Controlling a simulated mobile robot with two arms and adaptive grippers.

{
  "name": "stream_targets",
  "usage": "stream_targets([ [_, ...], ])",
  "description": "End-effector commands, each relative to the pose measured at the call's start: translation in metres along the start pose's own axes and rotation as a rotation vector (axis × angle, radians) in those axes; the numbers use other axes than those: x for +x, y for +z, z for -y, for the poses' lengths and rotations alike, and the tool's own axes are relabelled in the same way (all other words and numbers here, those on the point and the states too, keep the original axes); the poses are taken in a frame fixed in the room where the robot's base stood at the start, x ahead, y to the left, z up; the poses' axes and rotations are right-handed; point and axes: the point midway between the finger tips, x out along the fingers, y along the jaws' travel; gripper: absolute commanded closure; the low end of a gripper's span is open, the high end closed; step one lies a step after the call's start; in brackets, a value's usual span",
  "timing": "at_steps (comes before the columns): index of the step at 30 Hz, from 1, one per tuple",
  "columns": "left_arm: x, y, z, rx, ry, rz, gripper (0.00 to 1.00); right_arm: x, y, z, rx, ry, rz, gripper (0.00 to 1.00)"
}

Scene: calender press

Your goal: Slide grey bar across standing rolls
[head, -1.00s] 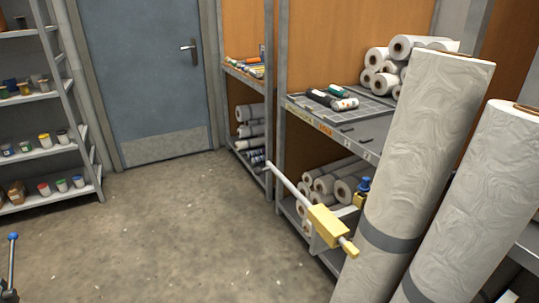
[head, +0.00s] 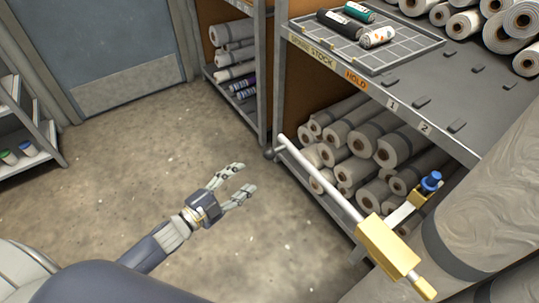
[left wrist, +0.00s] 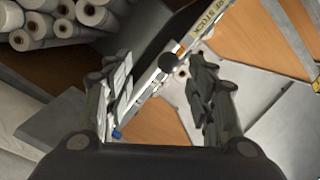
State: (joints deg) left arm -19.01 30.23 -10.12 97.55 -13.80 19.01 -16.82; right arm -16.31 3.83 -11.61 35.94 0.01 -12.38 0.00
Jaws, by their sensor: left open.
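The grey bar (head: 322,178) is a pale rod that slants down to the right, through a yellow block (head: 388,248) to a yellow end piece. A blue knob (head: 431,181) on a yellow clamp stands beside the block. The nearest standing roll (head: 500,190), large and pale with a dark grey band, leans across the right side and is cut off by the frame. My left gripper (head: 246,178) is open and empty, left of the bar's far end and apart from it. Its spread fingers also show in the left wrist view (left wrist: 163,85). My right gripper is not in view.
A shelf (head: 455,110) holds a grid tray (head: 388,52) with several small cylinders, and rolls lie at its back. More rolls (head: 365,140) lie stacked on the lower shelf behind the bar. The concrete floor (head: 150,150) left of the bar is open.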

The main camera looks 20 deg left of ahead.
Motion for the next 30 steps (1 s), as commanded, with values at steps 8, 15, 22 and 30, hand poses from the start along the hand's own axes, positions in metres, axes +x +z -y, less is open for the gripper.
stream_targets([
  [8,0.021,-0.019,0.013,0.033,-0.015,-0.050,0.49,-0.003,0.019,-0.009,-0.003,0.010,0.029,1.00],
  [15,0.065,-0.021,0.015,0.032,-0.017,-0.049,0.49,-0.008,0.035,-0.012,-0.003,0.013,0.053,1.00],
  [22,0.098,-0.021,0.013,0.031,-0.014,-0.046,0.49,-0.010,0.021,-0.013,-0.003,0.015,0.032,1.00],
  [30,0.110,-0.022,0.013,0.031,-0.013,-0.046,0.49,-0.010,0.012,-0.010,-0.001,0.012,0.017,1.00],
])
